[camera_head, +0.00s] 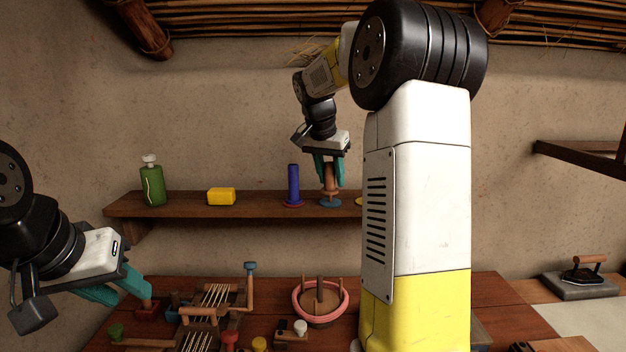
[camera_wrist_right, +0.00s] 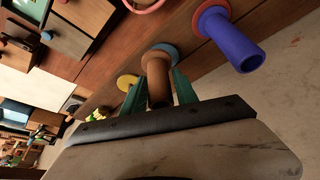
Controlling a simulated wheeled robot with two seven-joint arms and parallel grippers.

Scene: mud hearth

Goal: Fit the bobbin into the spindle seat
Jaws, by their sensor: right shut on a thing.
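A brown bobbin (camera_head: 331,184) with a blue flange stands upright at the wall shelf. My right gripper (camera_head: 329,172) reaches down from above and is shut on it. In the right wrist view the brown bobbin (camera_wrist_right: 158,80) sits between the teal fingers (camera_wrist_right: 158,92), its blue flange beyond them. I cannot tell whether the flange still touches the shelf. A blue bobbin (camera_head: 293,183) with a red flange stands just left of it. My left gripper (camera_head: 133,290) is open and low over the table's left side. I cannot pick out the spindle seat with certainty.
The shelf (camera_head: 170,210) also holds a green bottle (camera_head: 152,185) and a yellow block (camera_head: 221,196). The table below carries a wooden loom-like frame (camera_head: 215,300), a pink ring stand (camera_head: 320,300) and small pegs. My right arm hides the table's right part. An iron (camera_head: 583,272) stands far right.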

